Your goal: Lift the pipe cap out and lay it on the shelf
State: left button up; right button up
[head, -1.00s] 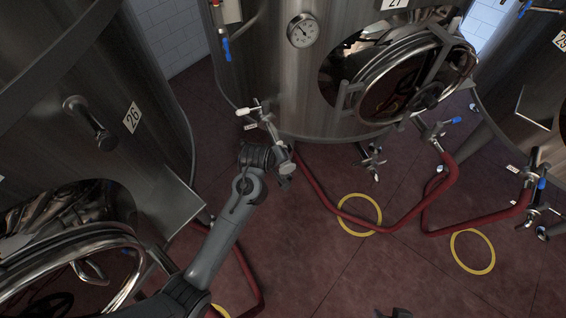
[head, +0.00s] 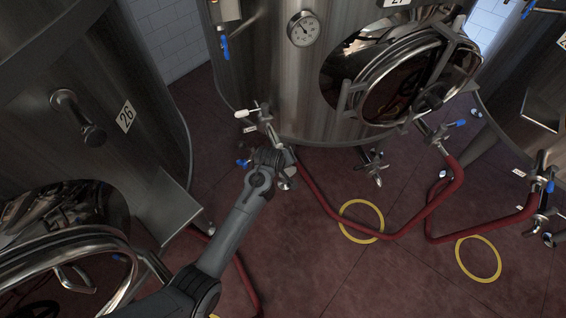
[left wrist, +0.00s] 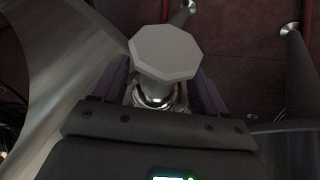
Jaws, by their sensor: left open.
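A pale grey octagonal piece, which looks like the pipe cap (left wrist: 165,52), faces the camera in the left wrist view. Shiny metal (left wrist: 155,98) shows just below it. My left gripper (left wrist: 162,88) is open, with one dark purplish finger on each side of the cap's lower part. I cannot tell whether the fingers touch it. In the head view my left gripper (head: 281,174) is low in front of the middle tank, beside its outlet valve. The cap cannot be made out there. My right gripper is not in view. No shelf can be clearly identified.
The middle tank (head: 270,75) stands close behind my left gripper, and tank 26 (head: 95,60) is to its left. A red hose (head: 400,230) runs across the floor from near the gripper. Yellow rings (head: 361,221) lie on open floor at the right.

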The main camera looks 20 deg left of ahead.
pick_arm(q)
jog(key=c, duration=1.3)
notch_tip(320, 180, up, 18)
jog(key=p, duration=0.4)
jog(key=shift+p, duration=0.3)
jog(key=shift+r, duration=0.1)
notch_tip(320, 180, up, 7)
jog(key=p, duration=0.9)
dwell(0.6)
dwell(0.4)
